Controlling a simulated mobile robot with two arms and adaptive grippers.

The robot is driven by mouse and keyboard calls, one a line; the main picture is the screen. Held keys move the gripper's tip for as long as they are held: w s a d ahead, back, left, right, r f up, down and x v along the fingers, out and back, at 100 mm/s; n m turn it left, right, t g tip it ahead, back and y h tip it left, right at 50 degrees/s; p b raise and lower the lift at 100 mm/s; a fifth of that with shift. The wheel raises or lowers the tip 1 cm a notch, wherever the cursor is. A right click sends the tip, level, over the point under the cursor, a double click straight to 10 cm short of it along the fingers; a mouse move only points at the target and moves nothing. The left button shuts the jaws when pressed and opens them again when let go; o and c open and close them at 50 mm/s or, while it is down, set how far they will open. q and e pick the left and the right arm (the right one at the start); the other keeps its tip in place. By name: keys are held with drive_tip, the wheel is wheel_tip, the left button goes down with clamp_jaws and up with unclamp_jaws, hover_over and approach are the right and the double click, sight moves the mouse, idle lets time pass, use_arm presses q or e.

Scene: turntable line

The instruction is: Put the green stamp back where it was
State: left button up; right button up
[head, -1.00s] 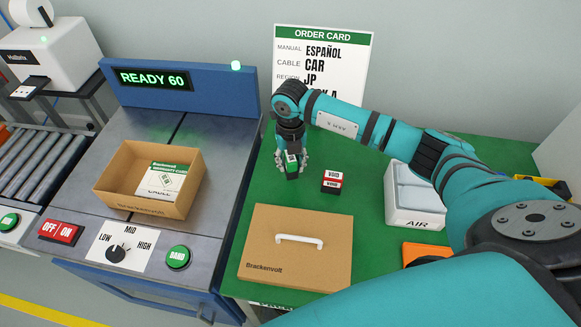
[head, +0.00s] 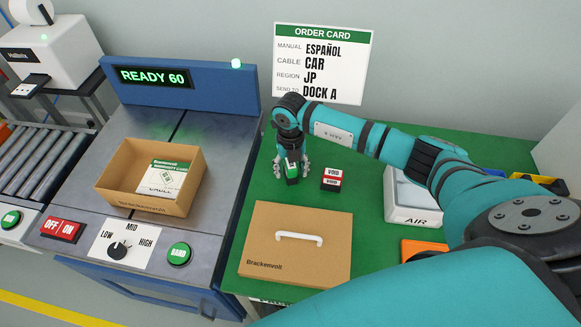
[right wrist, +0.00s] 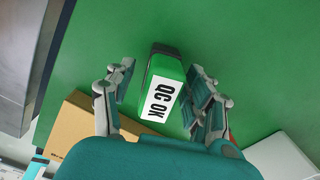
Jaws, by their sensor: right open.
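The green stamp (head: 292,172), with a white "QC OK" label, stands on the green table mat, left of the red VOID stamp (head: 331,179). In the right wrist view the green stamp (right wrist: 161,97) sits between the spread fingers, with a visible gap on each side. My right gripper (head: 292,170) is open around the stamp, pointing down; it also shows in the right wrist view (right wrist: 160,95). My left gripper is not in view.
A lidded Brackenvolt box (head: 296,258) lies in front of the stamps. The white AIR bin (head: 413,213) is to the right. An open carton (head: 150,207) with a warranty card sits on the turntable station at left. The order card (head: 322,62) stands behind.

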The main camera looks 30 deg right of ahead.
drive_tip(key=shift+r, duration=0.45)
wheel_tip(320, 180, up, 12)
drive_tip(key=shift+f+b, duration=0.25)
drive_tip(key=shift+b, duration=0.65)
